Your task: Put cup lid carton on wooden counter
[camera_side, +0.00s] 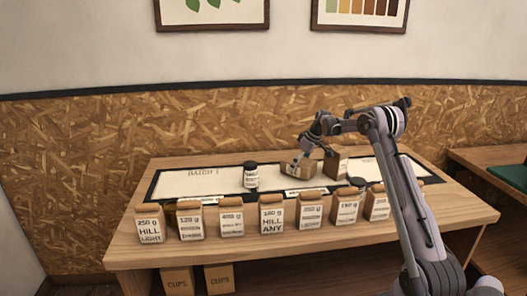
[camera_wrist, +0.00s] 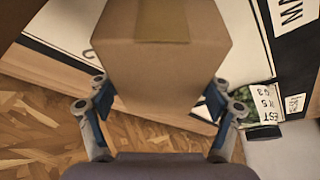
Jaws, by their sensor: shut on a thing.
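A plain brown cardboard carton (camera_wrist: 165,60) with a tape strip fills the upper middle of the wrist view. My gripper (camera_wrist: 162,108) is shut on it, with a finger at each side. In the side view, my gripper (camera_side: 306,150) is over the mat on the wooden counter (camera_side: 130,245), at a small brown carton (camera_side: 297,167) with a pale label. I cannot tell whether its underside touches the mat. No wording on the held carton can be read.
A dark-lidded jar (camera_side: 250,177) stands left of the held carton; another brown box (camera_side: 336,165) stands to its right. Several labelled bags (camera_side: 271,214) line the front edge. The pale mat (camera_side: 200,184) has free room at left. A second wooden surface (camera_side: 480,160) is at right.

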